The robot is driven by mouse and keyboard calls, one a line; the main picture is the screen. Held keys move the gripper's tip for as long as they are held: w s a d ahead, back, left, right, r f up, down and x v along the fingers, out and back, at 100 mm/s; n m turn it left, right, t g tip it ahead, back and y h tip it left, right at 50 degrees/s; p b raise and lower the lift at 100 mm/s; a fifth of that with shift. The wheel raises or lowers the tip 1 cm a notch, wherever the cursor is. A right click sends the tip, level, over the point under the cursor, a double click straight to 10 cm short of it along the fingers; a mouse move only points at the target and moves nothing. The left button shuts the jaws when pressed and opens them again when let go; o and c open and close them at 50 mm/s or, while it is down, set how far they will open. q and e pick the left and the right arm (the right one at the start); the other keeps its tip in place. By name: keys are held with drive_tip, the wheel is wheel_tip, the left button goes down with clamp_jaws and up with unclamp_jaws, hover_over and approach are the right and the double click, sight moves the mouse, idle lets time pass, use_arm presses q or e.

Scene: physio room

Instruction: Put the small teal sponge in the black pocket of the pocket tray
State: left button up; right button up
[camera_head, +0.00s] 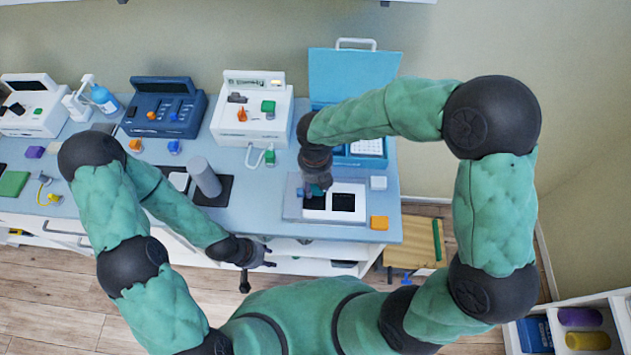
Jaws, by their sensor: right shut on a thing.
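The grey pocket tray (292,211) lies near the front right of the table. My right gripper (317,188) points down over the tray's back left part, left of the black pocket. It is shut on a small teal thing, apparently the sponge, mostly hidden between the fingers. I cannot tell its height above the tray. My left gripper (257,272) is open and empty, in front of the table's front edge.
A white block (378,183) and an orange block (379,223) lie right of the tray. A grey cylinder (205,177) stands to the left. An open blue case (352,75) and several devices line the back. A wooden stool (412,243) stands right of the table.

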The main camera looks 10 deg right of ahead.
sight(316, 201)
drive_tip(key=shift+s+f+b, duration=0.1)
drive_tip(key=shift+f+b, duration=0.4)
wheel_tip(316, 201, down, 3)
drive_tip(key=b, duration=0.3)
drive_tip(key=shift+f, duration=0.2)
drive_tip(key=shift+f+b, duration=0.3)
drive_tip(key=shift+b, duration=0.25)
drive_tip(key=shift+f, duration=0.7)
drive_tip(key=shift+p, duration=0.5)
drive_tip(key=shift+f, duration=0.25)
idle(0.8)
idle(0.4)
